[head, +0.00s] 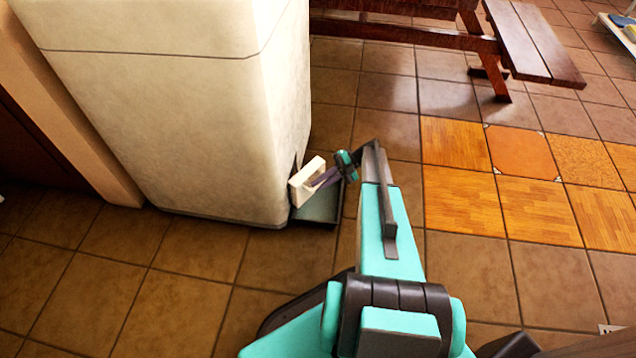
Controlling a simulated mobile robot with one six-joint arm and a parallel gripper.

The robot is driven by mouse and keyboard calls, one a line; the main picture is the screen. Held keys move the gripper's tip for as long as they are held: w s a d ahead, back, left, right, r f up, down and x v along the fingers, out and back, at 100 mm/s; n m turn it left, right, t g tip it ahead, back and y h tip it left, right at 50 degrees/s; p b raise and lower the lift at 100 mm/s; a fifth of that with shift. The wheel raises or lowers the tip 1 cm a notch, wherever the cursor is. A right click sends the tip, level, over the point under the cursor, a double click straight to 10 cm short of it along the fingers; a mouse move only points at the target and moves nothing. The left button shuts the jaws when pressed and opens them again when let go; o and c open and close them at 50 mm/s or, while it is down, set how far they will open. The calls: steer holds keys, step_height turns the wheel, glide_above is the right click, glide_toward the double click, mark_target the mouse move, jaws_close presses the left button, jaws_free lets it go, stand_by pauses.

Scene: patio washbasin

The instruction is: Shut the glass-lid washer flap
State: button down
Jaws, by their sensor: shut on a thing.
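My gripper (322,180) reaches in from the right with dark purplish fingers, shut on this pale piece. The fingertips and the flap's hinge are too small or hidden to make out.
A reddish wooden picnic bench (535,42) stands at the back right. A light-coloured low item (620,30) shows at the top right edge.

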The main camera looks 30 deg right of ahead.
steer(key=shift+s+d, duration=0.15)
steer(key=shift+d, duration=0.15)
steer(key=c, duration=1.8)
jaws_free()
steer(key=shift+a, duration=0.25)
steer(key=shift+r+p, duration=0.9)
steer(key=shift+r, duration=0.8)
steer(key=s+a, duration=0.2)
steer(key=s, duration=0.3)
steer(key=s+a+r+p, duration=0.1)
steer(key=s, duration=0.4)
steer(key=s+a+p, duration=0.1)
steer(key=s+a, duration=0.1)
steer(key=s, duration=0.2)
steer(key=shift+s+a+r, duration=0.25)
steer(key=shift+s+a, duration=0.05)
steer(key=shift+s, duration=0.1)
